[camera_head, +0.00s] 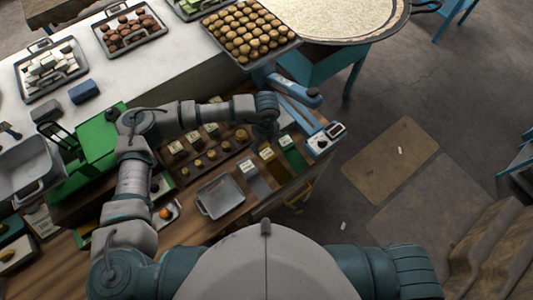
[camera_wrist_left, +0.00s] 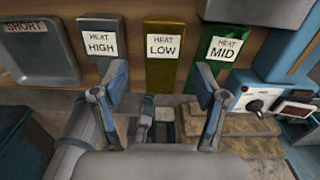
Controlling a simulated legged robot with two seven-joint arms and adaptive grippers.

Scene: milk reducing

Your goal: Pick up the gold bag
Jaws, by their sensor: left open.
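The gold bag (camera_wrist_left: 165,70) is a narrow flat pack with a white label reading HEAT LOW. In the left wrist view it is at top centre, between a grey HEAT HIGH pack (camera_wrist_left: 102,60) and a green HEAT MID pack (camera_wrist_left: 217,60). In the head view the gold bag (camera_head: 277,170) lies near the counter's right end. My left gripper (camera_head: 268,130) is just beyond it there. In the left wrist view my left gripper (camera_wrist_left: 166,92) is open and empty, its fingers apart on either side of the gold bag's lower end. Contact cannot be told. My right gripper is out of view.
A blue device (camera_head: 322,140) with a dial stands right of the packs. A grey tray (camera_head: 221,196) is left of them, with small blocks (camera_head: 211,158) behind. A green machine (camera_head: 88,160) stands further left. Open floor (camera_head: 420,90) lies beyond the counter's right edge.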

